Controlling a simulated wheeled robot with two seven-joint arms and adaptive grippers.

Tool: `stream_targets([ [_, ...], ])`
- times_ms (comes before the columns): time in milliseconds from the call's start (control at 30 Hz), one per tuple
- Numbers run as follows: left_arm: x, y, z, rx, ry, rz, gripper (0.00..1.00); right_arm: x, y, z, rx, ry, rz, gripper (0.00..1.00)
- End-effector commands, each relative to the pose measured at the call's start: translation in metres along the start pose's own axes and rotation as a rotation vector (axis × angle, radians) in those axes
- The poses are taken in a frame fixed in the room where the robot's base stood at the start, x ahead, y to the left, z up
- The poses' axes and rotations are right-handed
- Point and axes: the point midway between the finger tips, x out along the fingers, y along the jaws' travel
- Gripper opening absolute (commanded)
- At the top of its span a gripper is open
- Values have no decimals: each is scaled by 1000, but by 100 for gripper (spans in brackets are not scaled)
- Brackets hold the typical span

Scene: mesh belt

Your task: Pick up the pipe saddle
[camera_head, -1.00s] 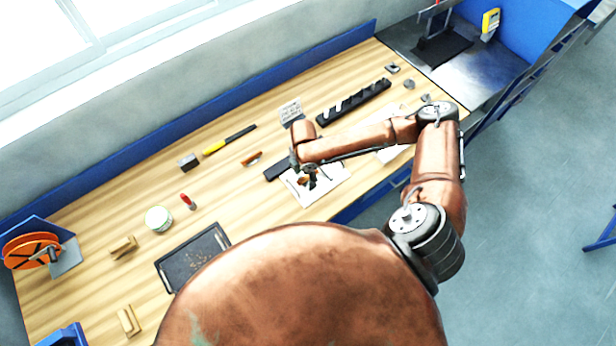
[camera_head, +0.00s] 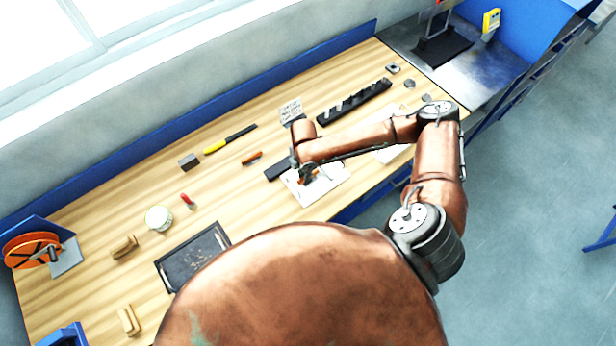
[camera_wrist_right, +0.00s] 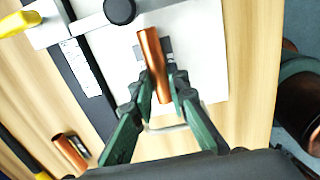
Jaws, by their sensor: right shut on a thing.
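The pipe saddle (camera_wrist_right: 154,64) is a copper-coloured, curved, pipe-like piece. In the right wrist view it sits between the green fingers of my right gripper (camera_wrist_right: 160,92), which is shut on it near its lower end. It is over a white sheet or plate, and I cannot tell whether it touches that surface. In the head view my right gripper (camera_head: 309,177) is low over the white plate (camera_head: 327,188), with a small orange-brown part of the piece showing. My left gripper is not in view.
Another copper piece (camera_head: 252,158) lies on the wooden bench, left of my gripper. A dark tray (camera_head: 163,262), a yellow-black tool (camera_head: 230,139) and a black slotted rack (camera_head: 354,101) are also there.

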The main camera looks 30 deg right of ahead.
Motion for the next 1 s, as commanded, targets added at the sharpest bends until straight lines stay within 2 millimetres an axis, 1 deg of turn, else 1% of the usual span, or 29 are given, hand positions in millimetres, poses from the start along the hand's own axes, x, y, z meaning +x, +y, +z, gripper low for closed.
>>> stream_targets([
  [33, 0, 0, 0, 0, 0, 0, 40, 3, -3, 0, 1, -1, -7, 0],
  [233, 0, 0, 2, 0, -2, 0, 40, 3, -3, 1, 1, -1, -8, 0],
  [367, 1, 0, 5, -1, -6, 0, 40, 0, -3, 1, 1, -1, -8, 0],
  [467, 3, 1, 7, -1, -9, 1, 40, -8, -2, 0, 1, 0, -4, 0],
  [567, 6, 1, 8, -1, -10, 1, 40, -21, -1, 1, 1, 0, -3, 0],
  [600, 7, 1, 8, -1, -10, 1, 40, -28, 0, 1, 1, 0, 0, 0],
  [667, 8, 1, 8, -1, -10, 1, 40, -38, -4, -7, -2, 2, -2, 0],
  [767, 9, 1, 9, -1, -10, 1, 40, -57, -13, -21, -5, 3, 0, 0],
  [900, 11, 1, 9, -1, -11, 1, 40, -90, -26, -43, -5, 3, 2, 0],
  [1000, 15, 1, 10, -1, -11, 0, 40, -100, -42, -65, -8, 3, -2, 0],
])
